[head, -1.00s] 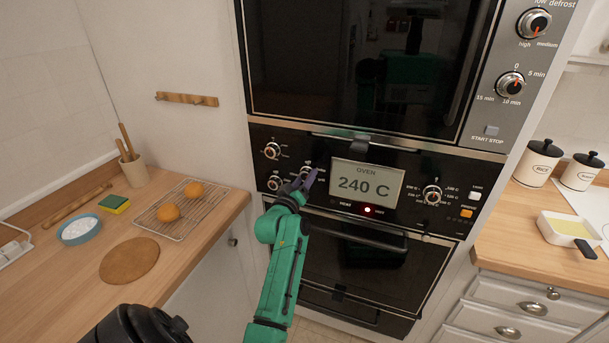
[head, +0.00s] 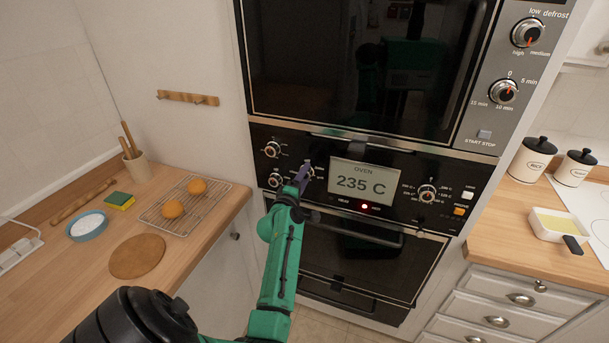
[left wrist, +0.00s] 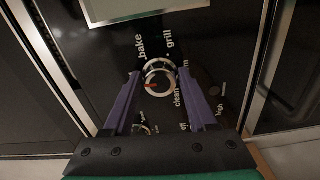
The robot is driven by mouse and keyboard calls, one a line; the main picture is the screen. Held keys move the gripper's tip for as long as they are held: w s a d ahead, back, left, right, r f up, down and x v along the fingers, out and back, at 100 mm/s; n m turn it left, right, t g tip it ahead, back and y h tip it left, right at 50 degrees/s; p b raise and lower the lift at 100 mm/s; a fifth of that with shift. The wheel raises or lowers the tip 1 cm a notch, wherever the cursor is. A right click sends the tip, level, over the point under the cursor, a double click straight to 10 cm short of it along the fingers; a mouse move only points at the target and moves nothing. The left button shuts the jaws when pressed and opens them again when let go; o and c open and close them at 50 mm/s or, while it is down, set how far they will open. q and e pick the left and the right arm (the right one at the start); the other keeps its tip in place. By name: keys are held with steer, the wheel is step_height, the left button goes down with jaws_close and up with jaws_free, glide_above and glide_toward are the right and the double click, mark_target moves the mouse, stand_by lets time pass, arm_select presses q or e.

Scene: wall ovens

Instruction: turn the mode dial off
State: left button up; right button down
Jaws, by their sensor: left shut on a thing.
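The mode dial (left wrist: 160,78) is a round silver knob with a red pointer on the black oven panel. In the left wrist view, the words bake, grill and clean are printed around it. Its red mark points left, away from these words. My left gripper (head: 304,173) reaches the panel just left of the oven display, and its purple fingers (left wrist: 159,75) are shut on the dial, one on each side. In the head view the gripper mostly hides this dial. My right gripper is not in view.
The oven display (head: 364,181) reads 235 C, with a red light below it. Other knobs sit close by: upper left (head: 271,149), lower left (head: 275,180) and right of the display (head: 427,194). The oven door handle (head: 355,231) juts out below the panel.

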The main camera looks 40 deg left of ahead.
arm_select(q)
steer(key=shift+n, duration=0.5)
steer(key=o, duration=1.4)
steer(key=shift+c, duration=0.2)
steer(key=shift+s+f, duration=0.1)
